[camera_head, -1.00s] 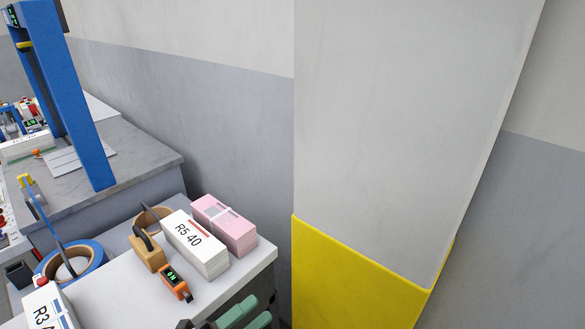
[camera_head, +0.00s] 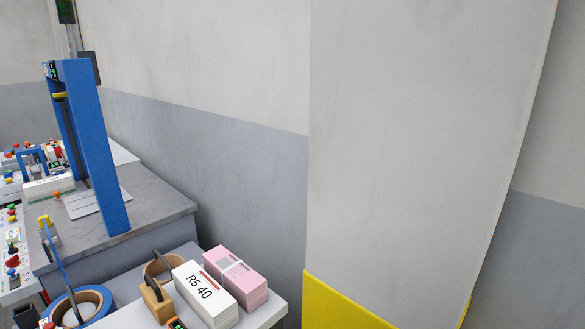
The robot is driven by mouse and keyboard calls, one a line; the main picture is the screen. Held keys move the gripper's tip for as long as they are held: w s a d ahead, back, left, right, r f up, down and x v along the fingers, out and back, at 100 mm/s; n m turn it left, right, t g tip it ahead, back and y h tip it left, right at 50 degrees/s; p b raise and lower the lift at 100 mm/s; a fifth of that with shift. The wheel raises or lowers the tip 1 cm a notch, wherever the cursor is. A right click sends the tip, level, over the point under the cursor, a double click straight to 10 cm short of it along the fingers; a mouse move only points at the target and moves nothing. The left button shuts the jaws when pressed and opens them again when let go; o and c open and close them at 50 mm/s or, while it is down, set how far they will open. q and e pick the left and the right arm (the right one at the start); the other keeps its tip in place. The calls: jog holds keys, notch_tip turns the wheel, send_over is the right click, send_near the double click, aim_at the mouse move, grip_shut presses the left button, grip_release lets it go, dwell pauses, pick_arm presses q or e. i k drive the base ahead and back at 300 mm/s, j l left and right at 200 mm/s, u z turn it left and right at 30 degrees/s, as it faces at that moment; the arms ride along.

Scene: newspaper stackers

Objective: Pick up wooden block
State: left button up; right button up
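A wooden block (camera_head: 157,301) with a dark curved handle on top stands on the white table at the lower left. It is just left of the white stack marked R5 40 (camera_head: 206,291). A tan tape ring (camera_head: 161,268) lies close behind it, partly hidden. Neither of my grippers is in view.
A pink bundle (camera_head: 236,276) lies right of the R5 40 stack. A blue tape roll (camera_head: 84,306) is to the left. A blue frame (camera_head: 92,148) stands on the grey counter (camera_head: 155,196). A grey pillar with a yellow base (camera_head: 340,305) blocks the right.

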aim_at(162, 307)
jog(key=k+j, duration=0.15)
jog(key=j, duration=0.2)
jog(key=k+j+u, duration=0.1)
jog(key=j, duration=0.3)
jog(key=k+j, duration=0.2)
jog(key=j, duration=0.15)
jog(key=k+j+u, duration=0.1)
jog(key=j, duration=0.3)
jog(key=k+j, duration=0.2)
jog(key=j, duration=0.2)
jog(key=u, duration=0.05)
